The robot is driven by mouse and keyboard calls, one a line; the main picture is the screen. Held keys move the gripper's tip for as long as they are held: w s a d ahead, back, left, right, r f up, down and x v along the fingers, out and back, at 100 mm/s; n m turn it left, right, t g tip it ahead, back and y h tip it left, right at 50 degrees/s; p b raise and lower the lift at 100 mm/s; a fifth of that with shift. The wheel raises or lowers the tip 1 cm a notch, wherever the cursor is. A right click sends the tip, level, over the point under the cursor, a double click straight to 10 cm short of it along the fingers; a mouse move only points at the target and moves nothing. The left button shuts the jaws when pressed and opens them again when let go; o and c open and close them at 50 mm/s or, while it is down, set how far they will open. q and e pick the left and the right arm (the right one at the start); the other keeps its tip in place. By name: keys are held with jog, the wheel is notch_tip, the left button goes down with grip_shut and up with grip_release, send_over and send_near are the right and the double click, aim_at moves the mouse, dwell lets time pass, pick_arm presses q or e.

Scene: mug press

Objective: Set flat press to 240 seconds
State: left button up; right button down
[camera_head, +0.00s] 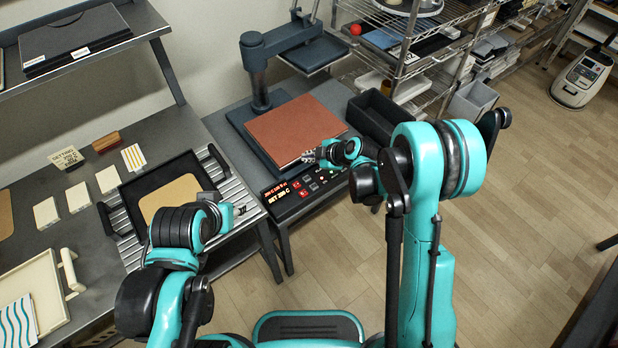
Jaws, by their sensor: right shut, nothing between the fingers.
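The flat press (262,58) stands at the back centre, its upper plate (317,54) swung away behind the reddish-brown lower pad (300,120). My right gripper (307,157) is shut and empty, just above the pad's front right edge, behind the panel. Whether it touches anything I cannot tell. My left gripper (241,210) is left of the panel, over the slatted bench edge; its fingers are too small to judge.
A black tray (132,190) with a tan sheet lies on the left bench, beside several cream tiles and a small sign (66,157). A dark open bin (378,112) stands right of the press. A wire shelf (465,40) rises behind.

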jog(key=b, duration=0.5)
send_over(308, 179)
notch_tip(308, 179, down, 8)
jog(key=shift+s+d+r, duration=0.1)
jog(key=shift+r, duration=0.1)
jog(key=shift+f+b, duration=0.65)
jog(key=shift+b, duration=0.05)
dwell(0.6)
jog(key=shift+f+b, duration=0.4)
jog(key=shift+b, duration=0.1)
jog(key=shift+f+b, duration=0.45)
dwell(0.5)
jog(key=shift+r, duration=0.15)
jog(key=shift+r+p, duration=0.5)
jog(key=shift+r, duration=0.3)
